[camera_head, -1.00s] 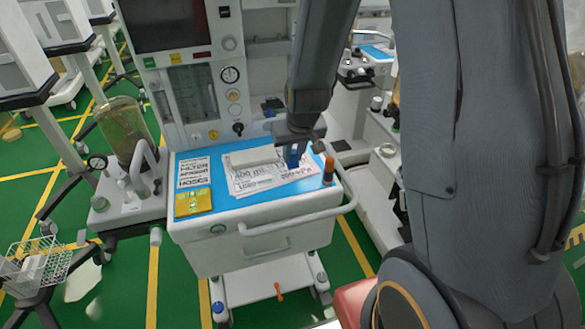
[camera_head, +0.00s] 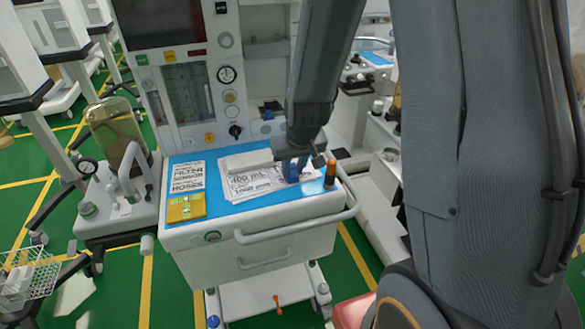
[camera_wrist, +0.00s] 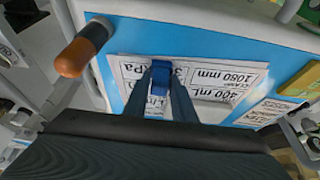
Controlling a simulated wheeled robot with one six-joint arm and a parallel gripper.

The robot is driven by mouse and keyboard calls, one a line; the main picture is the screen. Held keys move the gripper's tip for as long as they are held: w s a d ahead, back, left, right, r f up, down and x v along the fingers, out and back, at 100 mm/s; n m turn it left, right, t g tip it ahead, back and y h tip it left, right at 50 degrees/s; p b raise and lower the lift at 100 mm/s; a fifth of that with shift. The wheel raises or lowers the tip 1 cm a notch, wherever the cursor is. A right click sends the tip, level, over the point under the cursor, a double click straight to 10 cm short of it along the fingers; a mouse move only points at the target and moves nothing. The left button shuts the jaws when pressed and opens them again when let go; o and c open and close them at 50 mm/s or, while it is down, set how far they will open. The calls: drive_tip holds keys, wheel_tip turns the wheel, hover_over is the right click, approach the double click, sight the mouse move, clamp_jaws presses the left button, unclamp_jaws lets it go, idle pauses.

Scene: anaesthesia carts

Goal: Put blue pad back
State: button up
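A small bright blue block (camera_wrist: 160,72), which looks like the blue pad, sits between the fingertips of my gripper (camera_wrist: 162,82) in the wrist view. The fingers converge on it and appear shut on it. In the head view my gripper (camera_head: 296,170) points down over the right part of the cart's blue top (camera_head: 235,204), above printed white sheets (camera_head: 242,188). The blue top also shows in the wrist view (camera_wrist: 200,42). I cannot tell whether the block touches the sheets. My wrist partly hides this area in the head view.
An orange-capped dark cylinder (camera_head: 330,172) stands close right of my gripper. A white box (camera_head: 247,160) lies on the sheets. A yellow pack (camera_head: 186,207) and a printed label (camera_head: 188,176) lie at left. A grey rail (camera_head: 300,227) curves around the cart's front.

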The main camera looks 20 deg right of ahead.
drive_tip(key=shift+o, duration=1.3)
drive_tip(key=shift+r, duration=0.15)
drive_tip(key=s+r+g+p, duration=0.1)
drive_tip(key=s+r+p, duration=0.9)
drive_tip(key=s+r, duration=0.7)
drive_tip(key=shift+r+g, duration=0.4)
drive_tip(key=shift+r, duration=0.55)
wheel_tip(320, 180, down, 10)
drive_tip(key=g+b, duration=0.1)
drive_tip(key=b, duration=0.7)
drive_tip(key=shift+f+b, duration=0.2)
drive_tip(key=shift+b, duration=0.2)
